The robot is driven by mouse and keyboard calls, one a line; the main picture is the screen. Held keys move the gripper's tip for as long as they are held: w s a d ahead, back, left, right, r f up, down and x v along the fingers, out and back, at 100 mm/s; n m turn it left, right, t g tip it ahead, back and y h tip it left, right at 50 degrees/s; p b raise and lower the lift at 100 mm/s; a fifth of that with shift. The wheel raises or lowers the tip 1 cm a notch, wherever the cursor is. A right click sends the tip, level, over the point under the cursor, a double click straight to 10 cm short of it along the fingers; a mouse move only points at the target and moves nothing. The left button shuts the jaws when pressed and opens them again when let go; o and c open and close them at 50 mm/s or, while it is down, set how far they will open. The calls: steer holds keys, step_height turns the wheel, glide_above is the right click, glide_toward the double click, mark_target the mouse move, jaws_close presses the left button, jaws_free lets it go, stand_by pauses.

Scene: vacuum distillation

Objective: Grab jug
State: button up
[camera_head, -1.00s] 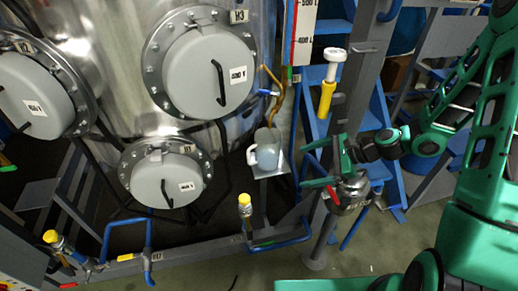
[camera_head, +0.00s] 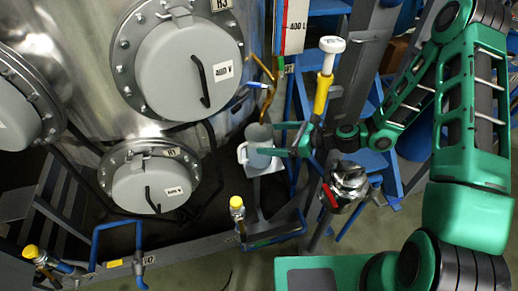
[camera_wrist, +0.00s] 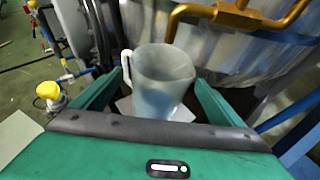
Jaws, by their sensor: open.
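The jug (camera_head: 257,146) is a translucent grey pitcher with a white handle on its left side. It stands upright on a small white shelf (camera_head: 268,167) beside the metal tank. My gripper (camera_head: 280,139) is at the jug's right side. In the wrist view the jug (camera_wrist: 160,82) is between the two green fingers of my gripper (camera_wrist: 150,100), with its handle toward the left finger. The fingers are spread, and a gap shows on the right side. I cannot tell whether the left finger touches the handle.
A brass pipe (camera_wrist: 200,12) hangs just above and behind the jug. The metal tank with grey hatches (camera_head: 190,70) is close behind. A yellow-capped valve (camera_head: 237,203) stands to the lower left. A metal valve with a red handle (camera_head: 347,183) is to the lower right.

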mark_target(260, 138)
steer(key=x, duration=0.5)
steer(key=shift+w+a+f, duration=0.1)
steer(key=shift+a+f, duration=0.1)
steer(key=shift+f, duration=0.1)
steer(key=c, duration=1.8)
steer(key=shift+r, duration=0.15)
